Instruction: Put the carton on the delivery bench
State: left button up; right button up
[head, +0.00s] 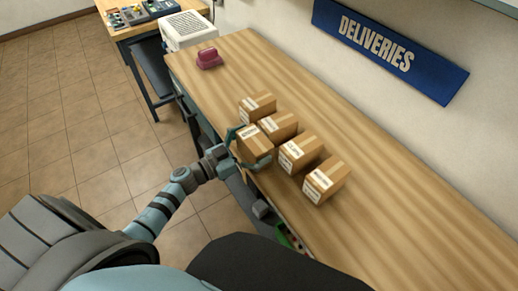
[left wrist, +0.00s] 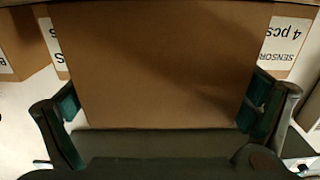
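A brown carton (head: 257,148) with a white label is at the front edge of the delivery bench (head: 400,200). My left gripper (head: 250,146) has one finger on each side of it. In the left wrist view the carton (left wrist: 165,65) fills the space between the finger pads of the gripper (left wrist: 160,108), which appear to press its sides. I cannot tell whether its base touches the bench top. My right gripper is out of view.
Several similar labelled cartons, among them the nearest one (head: 327,181), stand close beside the held one. The bench is clear along the wall and lower right.

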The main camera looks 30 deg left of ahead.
pick_arm(q)
jog(key=shift+r, duration=0.15)
jog(key=c, duration=1.1)
